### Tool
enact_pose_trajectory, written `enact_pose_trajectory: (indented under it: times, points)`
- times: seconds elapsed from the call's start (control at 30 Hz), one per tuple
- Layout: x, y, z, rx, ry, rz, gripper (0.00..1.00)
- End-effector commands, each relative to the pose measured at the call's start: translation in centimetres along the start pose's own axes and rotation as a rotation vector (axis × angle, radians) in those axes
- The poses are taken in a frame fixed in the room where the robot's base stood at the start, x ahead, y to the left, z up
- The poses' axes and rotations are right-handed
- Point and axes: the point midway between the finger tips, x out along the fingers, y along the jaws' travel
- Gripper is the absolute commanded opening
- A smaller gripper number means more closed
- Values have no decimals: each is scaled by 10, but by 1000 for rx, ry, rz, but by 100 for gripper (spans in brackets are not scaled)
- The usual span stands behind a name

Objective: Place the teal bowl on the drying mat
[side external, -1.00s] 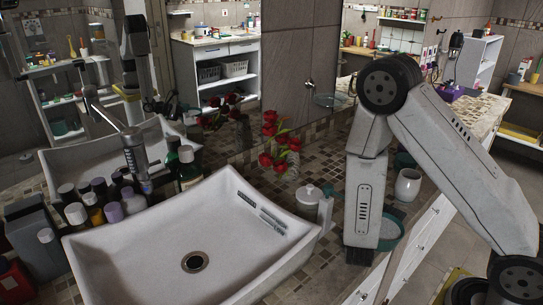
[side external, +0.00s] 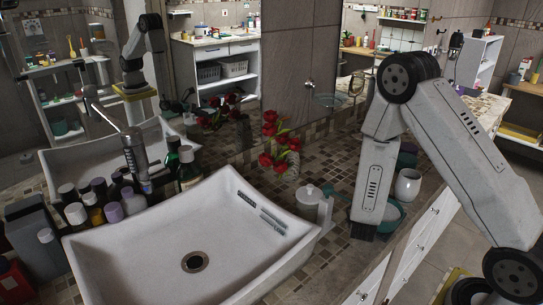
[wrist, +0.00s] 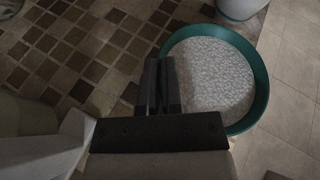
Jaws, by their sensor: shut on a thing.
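The teal bowl (side external: 397,222) is at my gripper on the right part of the tiled counter, partly hidden behind the gripper in the side view. In the wrist view the bowl (wrist: 262,92) shows a teal rim and a pale, pebbly inside. My gripper (side external: 363,231) points down and is shut on the bowl's rim, at its left side in the wrist view (wrist: 164,88). The bowl appears raised a little, but its gap to the counter is hard to judge. I cannot make out a drying mat in either view.
A white cup (side external: 408,185) stands just behind the bowl, with a dark teal container (side external: 407,158) beyond it. The counter's front edge is close on the right.

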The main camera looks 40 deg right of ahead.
Motion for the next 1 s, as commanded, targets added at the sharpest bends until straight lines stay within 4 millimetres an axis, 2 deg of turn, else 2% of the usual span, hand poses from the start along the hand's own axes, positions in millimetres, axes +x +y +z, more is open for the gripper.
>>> enact_pose_trajectory:
  times: [0.2,0.6,0.63,0.7,0.73,1.0]
  points:
    - [18,-2,8,0,-3,-2,0]
    - [18,-1,4,-2,-2,-1,0]
    - [18,-1,4,-1,-1,-1,16]
    - [18,-1,4,-1,-1,-1,38]
    - [18,-1,4,-1,-1,-1,42]
    - [18,-1,4,-1,-1,-1,42]
